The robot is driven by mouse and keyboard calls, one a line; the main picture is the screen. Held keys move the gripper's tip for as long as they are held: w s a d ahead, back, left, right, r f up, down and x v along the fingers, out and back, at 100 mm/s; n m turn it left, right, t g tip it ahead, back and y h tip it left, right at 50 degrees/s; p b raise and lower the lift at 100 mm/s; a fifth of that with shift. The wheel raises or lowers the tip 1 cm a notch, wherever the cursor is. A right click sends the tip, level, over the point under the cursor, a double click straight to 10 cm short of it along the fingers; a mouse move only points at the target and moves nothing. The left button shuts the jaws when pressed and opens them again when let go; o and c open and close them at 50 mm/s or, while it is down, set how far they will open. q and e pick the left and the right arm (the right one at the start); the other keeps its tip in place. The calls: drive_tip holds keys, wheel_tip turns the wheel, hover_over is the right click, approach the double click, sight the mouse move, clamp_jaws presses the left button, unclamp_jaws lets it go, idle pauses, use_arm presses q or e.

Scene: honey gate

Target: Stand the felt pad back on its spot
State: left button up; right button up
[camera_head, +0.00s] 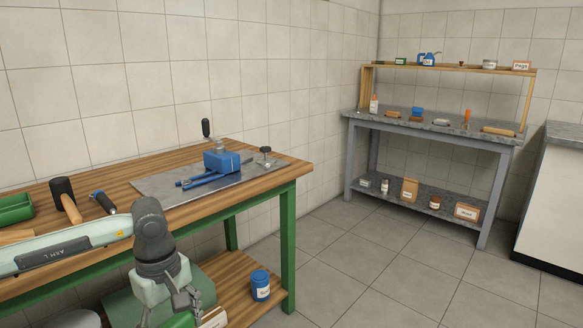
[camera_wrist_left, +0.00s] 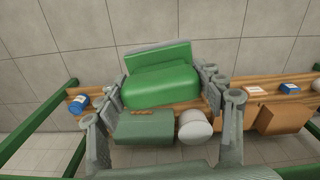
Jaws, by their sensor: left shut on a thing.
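My left gripper (camera_head: 172,300) hangs in front of the workbench, low over its lower shelf. In the left wrist view the left gripper (camera_wrist_left: 166,100) is shut on a green block with a grey layer along one side, which looks like the felt pad (camera_wrist_left: 160,86). A finger lies on either side of it. In the head view only a small green part of the pad (camera_head: 182,320) shows at the bottom edge. I cannot tell which spot is the pad's own. My right gripper is not in view.
The lower shelf holds a blue jar (camera_head: 260,286), a grey-green box (camera_wrist_left: 145,127) and a white round container (camera_wrist_left: 195,126). On the workbench top (camera_head: 255,190) are a mallet (camera_head: 64,194), a green tray (camera_head: 14,208) and a blue vise (camera_head: 222,162). A grey table (camera_head: 435,128) stands farther back.

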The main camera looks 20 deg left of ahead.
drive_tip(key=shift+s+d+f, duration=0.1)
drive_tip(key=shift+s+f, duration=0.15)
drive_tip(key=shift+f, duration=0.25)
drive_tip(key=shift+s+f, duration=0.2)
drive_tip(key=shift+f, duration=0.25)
use_arm(q)
drive_tip(key=w+d+r+m, duration=0.2)
drive_tip(key=d+m, duration=0.5)
drive_tip(key=w+d+r+m, duration=0.2)
drive_tip(key=w+d+m, duration=0.1)
drive_tip(key=d+m, duration=0.4)
drive_tip(key=shift+w, duration=0.15)
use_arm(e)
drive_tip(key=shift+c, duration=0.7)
